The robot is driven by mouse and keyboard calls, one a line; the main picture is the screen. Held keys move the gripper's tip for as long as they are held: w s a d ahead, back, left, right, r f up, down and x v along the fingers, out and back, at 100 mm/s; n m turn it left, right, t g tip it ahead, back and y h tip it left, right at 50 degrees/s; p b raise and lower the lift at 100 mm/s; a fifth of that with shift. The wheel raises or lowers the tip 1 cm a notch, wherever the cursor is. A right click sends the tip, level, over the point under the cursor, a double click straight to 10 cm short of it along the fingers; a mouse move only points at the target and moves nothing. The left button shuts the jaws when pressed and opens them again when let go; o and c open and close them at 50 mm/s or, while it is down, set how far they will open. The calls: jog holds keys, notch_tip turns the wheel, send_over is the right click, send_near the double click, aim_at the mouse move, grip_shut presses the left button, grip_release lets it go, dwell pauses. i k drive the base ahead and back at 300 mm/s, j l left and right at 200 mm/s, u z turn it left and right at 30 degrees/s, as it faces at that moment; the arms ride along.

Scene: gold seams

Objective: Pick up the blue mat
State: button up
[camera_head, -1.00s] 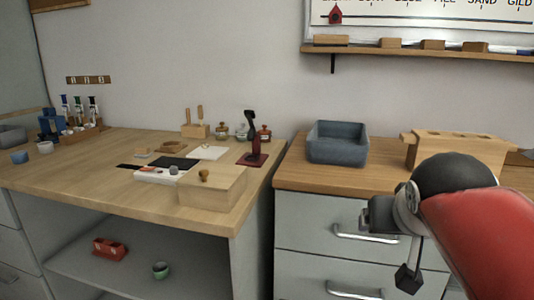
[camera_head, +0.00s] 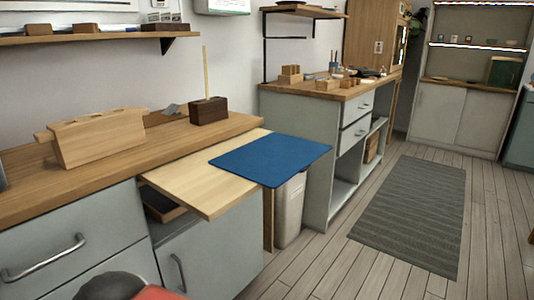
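The blue mat (camera_head: 268,158) is a flat, thin dark-blue rectangle. It lies on a pale wooden pull-out board (camera_head: 200,187) between two counters. Its right part reaches past the board, above a grey bin. My gripper is not in view; only a dark, round part of my arm and a bit of red show at the bottom left.
A wooden counter (camera_head: 110,158) on the left holds a slotted wooden block (camera_head: 98,137) and a dark block with a stick (camera_head: 208,110). The grey bin (camera_head: 290,212) stands under the mat. A grey striped rug (camera_head: 412,212) lies on open floor at right.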

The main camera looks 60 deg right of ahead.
aim_at(269, 161)
jog(key=z, duration=2.15)
jog(key=i+l, duration=1.4)
jog(key=l, duration=0.2)
jog(key=i+l+u, duration=0.15)
jog(key=u, duration=0.25)
jog(key=i+l+u, duration=0.1)
jog(key=l+u, duration=0.25)
jog(key=i+l+u, duration=0.1)
jog(key=u, duration=0.3)
jog(key=l+u, duration=0.35)
jog(key=u, duration=3.05)
